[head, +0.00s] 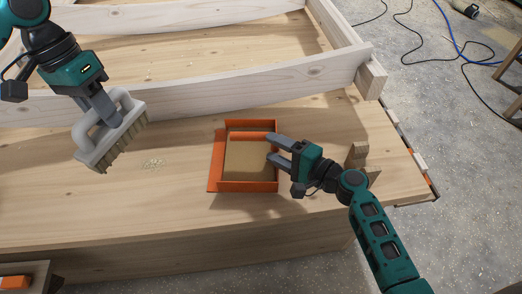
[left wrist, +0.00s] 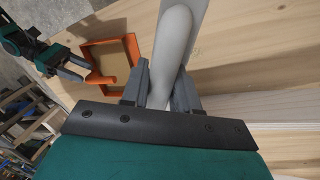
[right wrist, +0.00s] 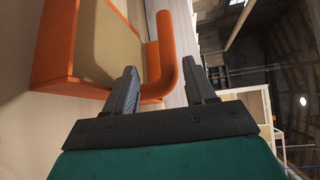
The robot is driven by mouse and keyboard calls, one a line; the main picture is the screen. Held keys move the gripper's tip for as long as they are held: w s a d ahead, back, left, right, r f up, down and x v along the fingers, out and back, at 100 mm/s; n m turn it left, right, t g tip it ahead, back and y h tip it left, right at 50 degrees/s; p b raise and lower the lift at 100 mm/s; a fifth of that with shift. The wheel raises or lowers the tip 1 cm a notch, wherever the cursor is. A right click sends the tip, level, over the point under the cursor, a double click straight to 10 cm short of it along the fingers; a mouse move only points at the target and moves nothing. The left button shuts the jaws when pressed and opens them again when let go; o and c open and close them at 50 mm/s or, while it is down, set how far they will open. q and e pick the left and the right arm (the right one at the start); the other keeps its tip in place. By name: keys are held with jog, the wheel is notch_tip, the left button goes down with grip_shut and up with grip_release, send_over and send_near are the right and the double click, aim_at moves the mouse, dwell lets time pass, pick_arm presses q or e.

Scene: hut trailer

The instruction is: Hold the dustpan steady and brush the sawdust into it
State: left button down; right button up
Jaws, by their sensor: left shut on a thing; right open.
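My left gripper (head: 112,118) is shut on the light grey handle of the brush (head: 88,151), holding it at the left with its bristles down. The handle also shows between the fingers in the left wrist view (left wrist: 173,45). A small pale patch of sawdust (head: 153,164) lies on the wood right of the brush. The orange dustpan (head: 248,186) lies flat on the wood further right, its low side towards the sawdust. My right gripper (head: 272,149) is open at the dustpan's right side. In the right wrist view its fingers are apart near an orange bar of the dustpan (right wrist: 165,50).
A pale timber frame (head: 200,88) stands along the back of the wooden surface (head: 150,215). Small wood blocks (head: 357,154) sit behind my right wrist. Cables (head: 410,60) lie on the floor at the right. The wood between sawdust and dustpan is clear.

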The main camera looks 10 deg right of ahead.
grip_shut()
dwell(0.5)
dwell(0.8)
jog(key=c, duration=1)
grip_release()
jog(key=o, duration=0.5)
jog(key=shift+c, duration=0.2)
pick_arm(q)
jog(key=shift+f+b, duration=0.3)
pick_arm(e)
jog(key=v, duration=1.2)
jog(key=shift+s+f, duration=0.1)
